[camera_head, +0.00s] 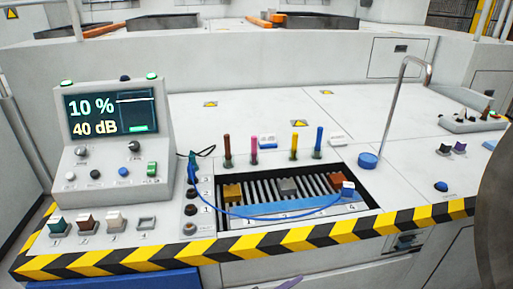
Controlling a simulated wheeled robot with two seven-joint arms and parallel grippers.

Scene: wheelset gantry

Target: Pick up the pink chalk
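The pink chalk (253,143) stands upright in a small dark holder on the grey bench top, behind the slotted recess. A dark red chalk (227,146) stands to its left. A yellow chalk (294,141) and a blue chalk (318,138) stand to its right. Nothing touches the pink chalk above its holder. Neither of my grippers shows in the head view.
In front of the chalks lies a slotted recess (262,190) with coloured blocks and a looping blue cable (262,217). A control console (112,150) stands at left, a bent metal rod (391,107) at right. Striped edging (300,238) runs along the front.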

